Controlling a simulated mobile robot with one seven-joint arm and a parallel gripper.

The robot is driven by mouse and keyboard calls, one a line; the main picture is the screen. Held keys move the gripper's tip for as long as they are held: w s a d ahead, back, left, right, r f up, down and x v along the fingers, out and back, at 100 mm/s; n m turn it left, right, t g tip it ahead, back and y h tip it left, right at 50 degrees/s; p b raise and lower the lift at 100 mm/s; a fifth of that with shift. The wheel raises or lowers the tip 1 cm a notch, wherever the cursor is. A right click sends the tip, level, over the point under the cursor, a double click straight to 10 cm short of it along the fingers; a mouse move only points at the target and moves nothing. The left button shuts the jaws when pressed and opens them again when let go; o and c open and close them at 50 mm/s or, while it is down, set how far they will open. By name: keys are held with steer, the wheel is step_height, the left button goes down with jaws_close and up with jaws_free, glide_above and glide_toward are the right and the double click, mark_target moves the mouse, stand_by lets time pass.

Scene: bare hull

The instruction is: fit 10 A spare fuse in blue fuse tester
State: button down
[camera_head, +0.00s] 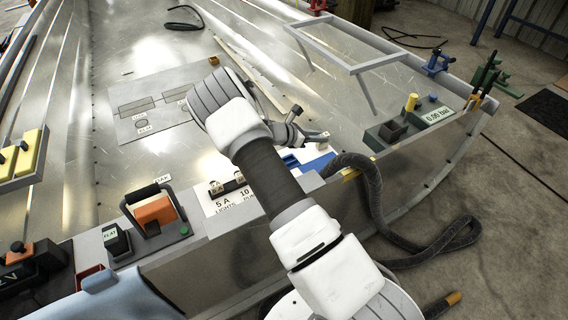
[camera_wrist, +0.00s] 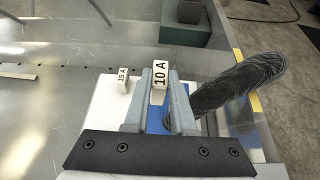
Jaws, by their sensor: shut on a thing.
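My gripper (camera_wrist: 160,85) is shut on a white fuse (camera_wrist: 160,75) marked 10 A, which stands upright between the fingertips. In the head view my gripper (camera_head: 322,137) is over a white surface with a blue patch (camera_head: 309,158), right of my forearm. In the wrist view the blue patch (camera_wrist: 155,119) shows below and between the fingers. I cannot tell whether it is the blue fuse tester. A second fuse (camera_wrist: 123,79), marked 15 A, stands left of the held one.
A fuse panel (camera_head: 222,203) labelled 5 A and 10 lies left of my arm, partly hidden. An orange-topped device (camera_head: 156,213) is further left. A thick dark hose (camera_head: 372,190) loops on the right. A meter box (camera_head: 434,116) stands at the back right.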

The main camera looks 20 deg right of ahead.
steer(key=w+a+f+b, duration=0.1)
steer(key=w+a+f, duration=0.1)
steer(key=a, duration=0.1)
steer(key=w+a+f+b, duration=0.1)
steer(key=w+a+f, duration=0.1)
steer(key=a, duration=0.1)
steer(key=w+a+f+b, duration=0.2)
steer(key=a+f, duration=0.1)
steer(key=shift+w+a, duration=0.2)
steer(key=shift+a, duration=0.15)
steer(key=shift+f+b, duration=0.65)
steer(key=shift+f, duration=1.3)
steer(key=shift+f, duration=0.15)
steer(key=c, duration=0.7)
jaws_free()
steer(key=shift+c, duration=0.2)
